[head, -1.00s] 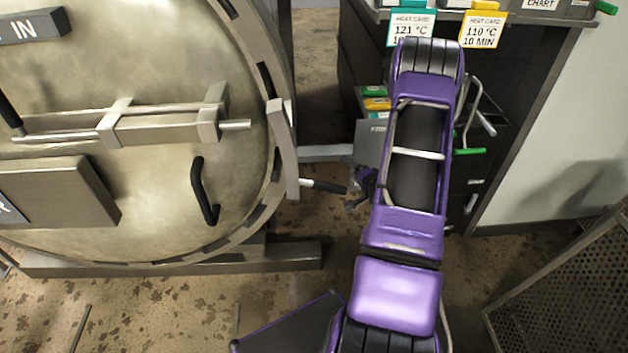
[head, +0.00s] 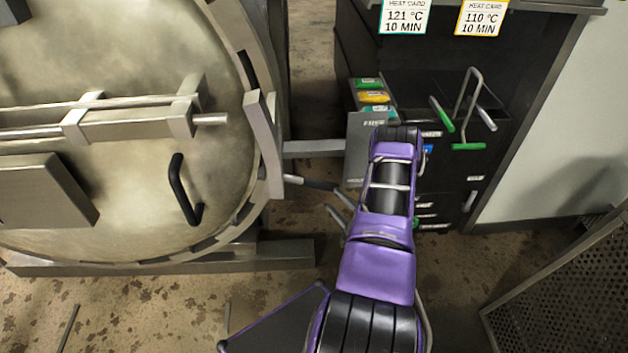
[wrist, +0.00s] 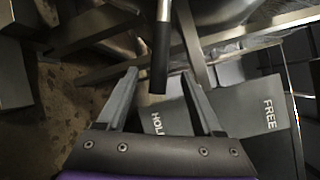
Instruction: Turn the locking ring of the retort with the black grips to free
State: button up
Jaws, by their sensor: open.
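The retort's round steel door (head: 110,150) fills the left of the head view, with the locking ring (head: 235,45) around its rim. A rod with a black grip (head: 322,185) sticks out to the right from the ring. My gripper (head: 331,199) is open beside the grip's outer end. In the wrist view, the black grip (wrist: 160,65) reaches in between the two open fingers of my gripper (wrist: 159,76), with clear space on either side. A grey plate (head: 366,135) behind it reads FREE at the top; the wrist view shows FREE and a partly covered HOLD on this plate (wrist: 235,110).
A second black handle (head: 182,190) sits on the door face. A dark cabinet (head: 490,65) with green-tipped handles and heat cards (head: 405,15) stands behind my arm. A perforated metal panel (head: 570,290) is at lower right. Floor is open in front of the door.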

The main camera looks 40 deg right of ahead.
aim_at(314, 180)
jog(key=w+b, duration=0.1)
jog(key=w, duration=1.1)
jog(key=shift+w+d, duration=0.1)
jog(key=shift+d, duration=0.05)
grip_shut()
dwell(0.9)
